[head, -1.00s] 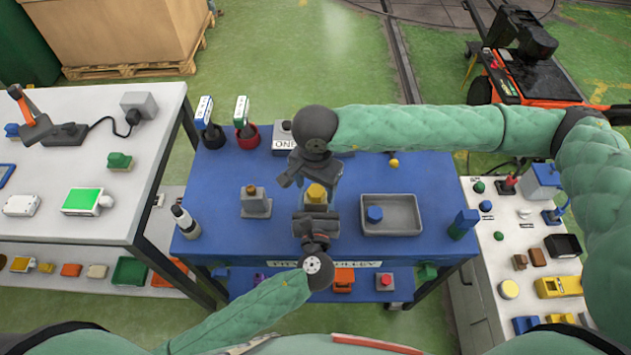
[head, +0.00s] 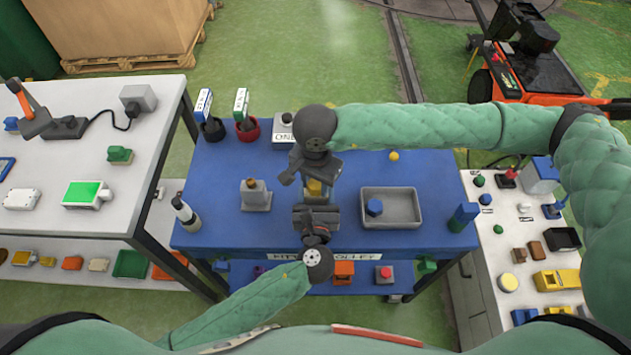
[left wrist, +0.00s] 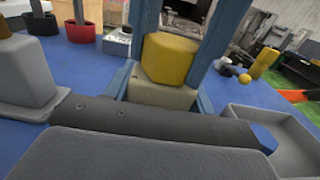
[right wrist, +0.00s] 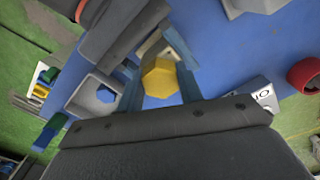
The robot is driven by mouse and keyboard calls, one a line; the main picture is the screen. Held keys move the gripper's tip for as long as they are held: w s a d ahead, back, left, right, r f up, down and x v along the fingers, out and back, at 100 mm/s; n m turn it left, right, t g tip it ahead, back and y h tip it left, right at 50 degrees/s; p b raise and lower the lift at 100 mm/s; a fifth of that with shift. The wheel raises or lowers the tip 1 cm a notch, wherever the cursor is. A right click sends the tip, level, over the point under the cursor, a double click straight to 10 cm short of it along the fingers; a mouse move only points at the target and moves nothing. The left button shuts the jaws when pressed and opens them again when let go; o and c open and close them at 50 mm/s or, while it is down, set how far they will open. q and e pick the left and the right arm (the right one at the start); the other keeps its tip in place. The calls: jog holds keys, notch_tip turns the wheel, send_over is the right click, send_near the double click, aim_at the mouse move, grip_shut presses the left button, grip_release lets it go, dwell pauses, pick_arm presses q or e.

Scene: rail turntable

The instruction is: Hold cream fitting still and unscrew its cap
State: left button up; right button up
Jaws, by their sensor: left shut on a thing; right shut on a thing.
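The cream fitting (left wrist: 160,93) stands upright above the blue table, with a yellow hexagonal cap (left wrist: 170,58) on top. The cap also shows in the head view (head: 315,188) and, from above, in the right wrist view (right wrist: 160,78). My left gripper (left wrist: 163,95) is shut on the cream body from the near side, its blue fingers on either side. My right gripper (right wrist: 160,84) comes from above and is shut on the yellow cap, a blue finger on each side. The fitting's underside is hidden by my left gripper.
A grey tray (head: 411,222) holding a blue hexagonal piece (head: 374,207) is to the right. A grey block (head: 256,199) stands to the left. A dark bottle (head: 184,212) is at the left edge. Red and black cups (head: 247,130) stand at the back left.

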jog(key=shift+n, duration=0.6)
jog(key=shift+r, duration=1.7)
jog(key=shift+r, duration=2.3)
pick_arm(q)
jog(key=o, duration=1.5)
jog(key=s, duration=1.2)
jog(key=shift+f, duration=0.1)
